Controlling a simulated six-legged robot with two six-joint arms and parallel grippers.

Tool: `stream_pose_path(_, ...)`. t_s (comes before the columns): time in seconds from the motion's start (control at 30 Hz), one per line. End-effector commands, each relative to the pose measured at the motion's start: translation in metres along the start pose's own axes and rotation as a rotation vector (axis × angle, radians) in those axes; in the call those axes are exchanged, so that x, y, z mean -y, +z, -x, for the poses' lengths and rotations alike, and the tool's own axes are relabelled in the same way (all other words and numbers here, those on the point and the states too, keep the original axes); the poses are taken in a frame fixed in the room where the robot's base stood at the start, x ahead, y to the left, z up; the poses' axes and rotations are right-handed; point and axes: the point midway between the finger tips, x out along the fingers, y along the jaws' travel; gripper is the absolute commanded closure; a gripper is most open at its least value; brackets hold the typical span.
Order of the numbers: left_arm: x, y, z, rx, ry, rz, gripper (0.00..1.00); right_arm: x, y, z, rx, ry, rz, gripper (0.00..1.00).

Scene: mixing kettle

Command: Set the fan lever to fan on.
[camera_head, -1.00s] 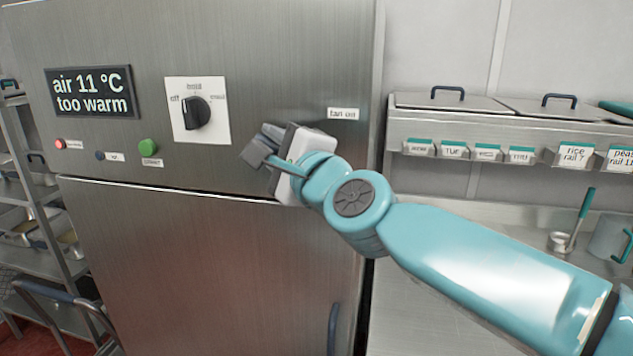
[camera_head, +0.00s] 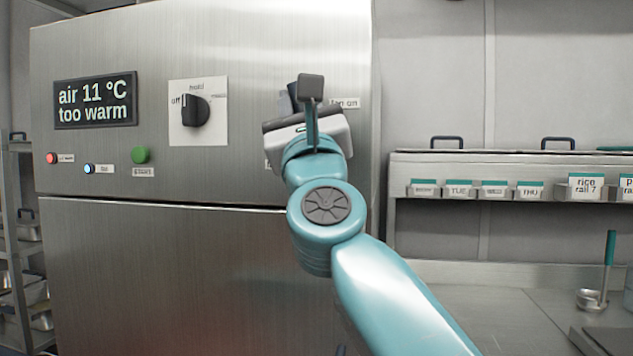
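The cabinet front (camera_head: 240,60) carries a "fan on" label (camera_head: 348,103) at the upper right, its left end partly covered. My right gripper (camera_head: 305,100) is raised in front of the panel just left of that label. The edge of a pale plate (camera_head: 284,103) shows behind it. The fan lever itself cannot be made out clearly; my gripper covers that spot. A dark upright piece there may be the lever or a finger. Whether the fingers are open, shut or touching anything cannot be told. My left gripper is out of view.
The display (camera_head: 96,100) reads "air 11 °C too warm". Red (camera_head: 52,158), lit blue (camera_head: 88,168) and green (camera_head: 140,155) buttons sit below. A counter with a label rail (camera_head: 470,188) stands at right.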

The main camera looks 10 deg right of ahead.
Motion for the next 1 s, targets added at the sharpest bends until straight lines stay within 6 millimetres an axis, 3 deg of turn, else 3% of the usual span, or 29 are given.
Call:
stream_pose_path(0.07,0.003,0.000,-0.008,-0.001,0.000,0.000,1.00,0.003,-0.005,0.004,0.026,-0.097,-0.099,1.00)
stream_pose_path(0.17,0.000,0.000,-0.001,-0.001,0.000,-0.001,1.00,0.013,0.000,0.002,0.050,-0.190,-0.191,1.00)
stream_pose_path(0.2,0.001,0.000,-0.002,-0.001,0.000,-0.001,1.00,0.014,0.000,0.002,0.048,-0.183,-0.184,0.60)
stream_pose_path(0.27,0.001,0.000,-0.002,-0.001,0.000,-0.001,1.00,0.014,-0.001,0.002,0.048,-0.182,-0.182,0.43)
stream_pose_path(0.57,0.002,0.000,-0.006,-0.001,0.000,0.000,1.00,0.013,-0.001,0.004,0.048,-0.179,-0.180,0.43)
stream_pose_path(1.0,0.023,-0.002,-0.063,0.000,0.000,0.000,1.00,0.003,-0.006,0.054,0.049,-0.178,-0.180,0.43)
